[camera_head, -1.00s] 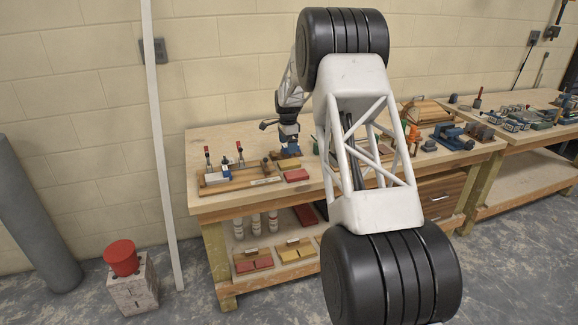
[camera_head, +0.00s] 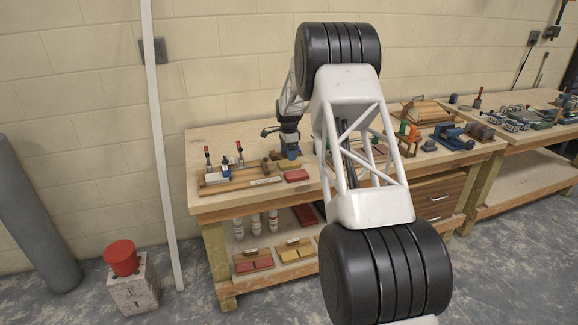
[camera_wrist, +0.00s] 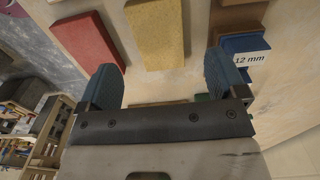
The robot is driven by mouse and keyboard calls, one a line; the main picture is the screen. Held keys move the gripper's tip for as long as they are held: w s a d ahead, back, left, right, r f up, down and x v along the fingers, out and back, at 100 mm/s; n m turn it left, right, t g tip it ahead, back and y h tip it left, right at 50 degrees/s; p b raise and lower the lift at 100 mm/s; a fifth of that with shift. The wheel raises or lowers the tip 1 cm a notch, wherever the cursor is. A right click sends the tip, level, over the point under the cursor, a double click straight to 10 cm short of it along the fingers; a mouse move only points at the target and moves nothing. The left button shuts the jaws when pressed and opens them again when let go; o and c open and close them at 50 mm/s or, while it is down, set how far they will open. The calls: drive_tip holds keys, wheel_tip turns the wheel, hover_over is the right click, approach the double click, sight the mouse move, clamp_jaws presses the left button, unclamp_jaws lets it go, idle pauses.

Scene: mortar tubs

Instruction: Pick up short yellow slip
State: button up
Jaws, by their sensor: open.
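The yellow slip (camera_wrist: 157,32) is a flat, rough-faced block lying on the wooden workbench. In the wrist view it is at the top centre, just beyond the gap between my fingertips. In the head view a yellow patch (camera_head: 283,163) shows below my gripper (camera_head: 289,150), which is over the bench. My gripper (camera_wrist: 167,80) is open, its two blue fingers spread and empty. A red slip (camera_wrist: 88,40) lies to the left of the yellow one in the wrist view, and it shows on the bench in the head view (camera_head: 296,175).
A blue block labelled "12 mm" (camera_wrist: 245,50) lies close to the right finger in the wrist view. A wooden clamp fixture (camera_head: 230,180) stands left of my gripper. More red and yellow pieces sit on the lower shelf (camera_head: 290,272).

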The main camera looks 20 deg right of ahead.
sight(289, 163)
drive_tip(key=shift+f, duration=0.1)
drive_tip(key=shift+d+f, duration=0.1)
drive_tip(key=shift+f, duration=2.45)
drive_tip(key=c, duration=1.1)
